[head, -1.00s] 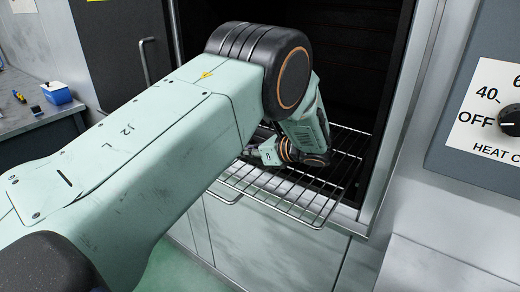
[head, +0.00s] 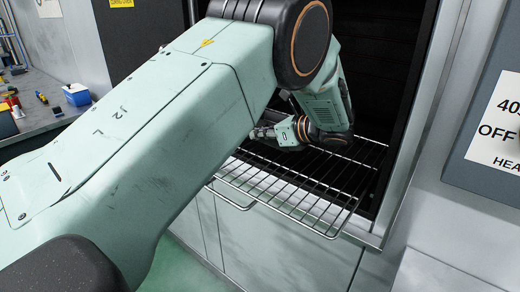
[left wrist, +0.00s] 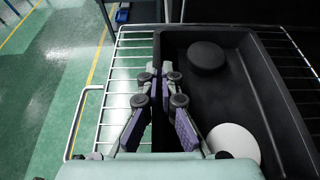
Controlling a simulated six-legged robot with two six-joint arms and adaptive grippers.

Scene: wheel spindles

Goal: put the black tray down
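The black tray (left wrist: 225,100) fills the right half of the left wrist view. A black disc (left wrist: 206,56) and a white disc (left wrist: 234,143) lie in it. My left gripper (left wrist: 162,72) has its fingertips close together on either side of the tray's left wall and looks shut on it. The tray lies over the wire rack (left wrist: 118,90); whether it touches the rack cannot be told. In the head view my left gripper (head: 264,132) is above the rack (head: 290,195) at the opening of the dark oven; the tray is not clear there. My right gripper is not in view.
The rack sticks out of the oven opening, with a metal side frame (head: 418,130) to its right. A heat control panel (head: 500,125) is at the far right. A workbench (head: 45,115) with a blue box (head: 77,95) and tools stands at the left.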

